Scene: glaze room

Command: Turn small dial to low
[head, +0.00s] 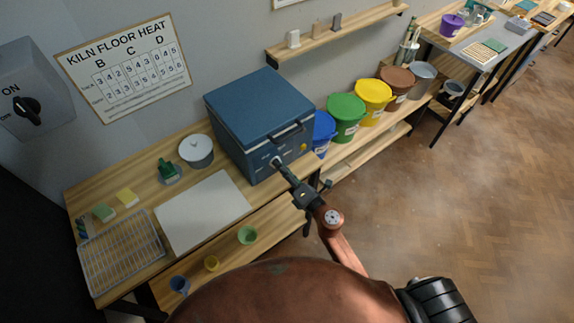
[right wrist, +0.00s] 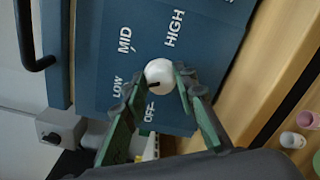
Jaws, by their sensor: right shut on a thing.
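The small dial (right wrist: 158,72) is a round white knob on the blue front panel of the kiln box (head: 262,108). Around it are the labels OFF, LOW, MID and HIGH. Its dark pointer mark faces down toward OFF in the right wrist view. My right gripper (head: 280,166) is at the kiln's front, its green-padded fingers (right wrist: 156,88) on both sides of the dial, shut on it. The gripper hides much of the dial in the head view. My left gripper is not in view.
Small cups sit on the lower shelf. Coloured buckets (head: 346,115) stand to the right. The floor at right is open.

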